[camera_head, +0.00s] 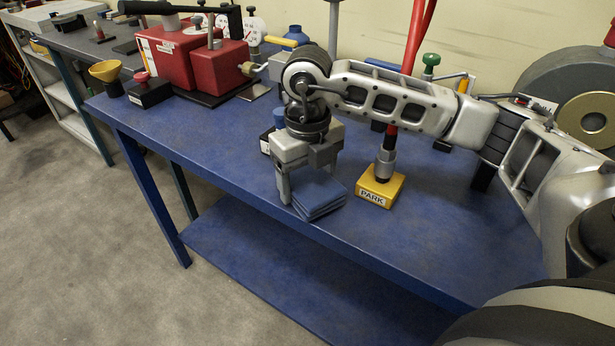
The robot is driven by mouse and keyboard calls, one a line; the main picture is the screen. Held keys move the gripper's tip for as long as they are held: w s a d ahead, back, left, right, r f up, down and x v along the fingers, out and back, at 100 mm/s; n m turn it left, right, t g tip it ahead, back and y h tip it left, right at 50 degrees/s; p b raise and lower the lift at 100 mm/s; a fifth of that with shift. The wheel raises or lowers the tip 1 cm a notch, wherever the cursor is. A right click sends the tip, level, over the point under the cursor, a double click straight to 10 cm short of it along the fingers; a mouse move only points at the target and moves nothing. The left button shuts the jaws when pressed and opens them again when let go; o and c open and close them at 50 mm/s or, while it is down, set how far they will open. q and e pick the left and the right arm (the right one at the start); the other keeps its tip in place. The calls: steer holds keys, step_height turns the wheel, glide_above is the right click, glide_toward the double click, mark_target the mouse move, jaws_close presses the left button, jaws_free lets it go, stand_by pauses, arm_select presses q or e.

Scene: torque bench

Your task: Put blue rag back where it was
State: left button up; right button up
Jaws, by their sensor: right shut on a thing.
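The blue rag (320,195) is a folded, flat stack of blue cloth near the front edge of the blue bench. My right gripper (302,198) points down over the bench and is shut on the rag at its left part. The rag is level and very close to the bench top; I cannot tell whether it touches. The gripper hides part of the rag. My left gripper is not in view.
A yellow PARK block (372,192) with a red-handled tool standing in it is just right of the rag. Red machines (190,58) stand at the back left. The blue bench (440,235) is clear at the front right.

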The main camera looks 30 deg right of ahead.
mark_target(307, 180)
steer(key=shift+f, duration=0.25)
steer(key=shift+f, duration=0.2)
steer(key=o, duration=0.9)
steer(key=shift+o, duration=0.2)
steer(key=shift+r, duration=0.2)
step_height(307, 180, up, 12)
